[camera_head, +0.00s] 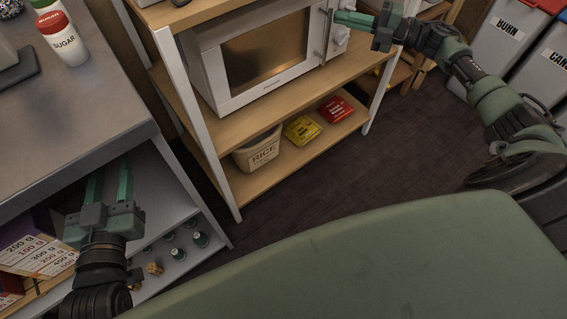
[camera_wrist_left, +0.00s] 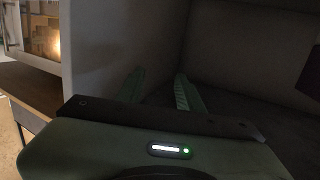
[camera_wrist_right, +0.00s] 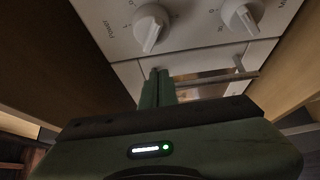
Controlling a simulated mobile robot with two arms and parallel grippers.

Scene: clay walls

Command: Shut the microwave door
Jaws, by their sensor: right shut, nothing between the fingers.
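The white microwave (camera_head: 214,60) stands on the upper wooden shelf in the head view. Its door (camera_head: 265,55), with a dark window and a vertical handle (camera_head: 327,38), looks flush or nearly flush with the front; I cannot tell whether a small gap is left. My right gripper (camera_head: 338,17) is shut and empty, in front of the control panel near the handle. In the right wrist view its fingers (camera_wrist_right: 158,75) point at the panel below two knobs (camera_wrist_right: 150,28), with the handle (camera_wrist_right: 215,77) beside them. My left gripper (camera_head: 111,170) is open and empty, away from the microwave.
A rice bin (camera_head: 258,152), a yellow packet (camera_head: 301,129) and a red packet (camera_head: 336,109) sit on the lower shelf. A grey counter (camera_head: 80,120) with a sugar jar (camera_head: 62,40) is at left. Labelled bins (camera_head: 500,50) stand at right. The dark floor between is clear.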

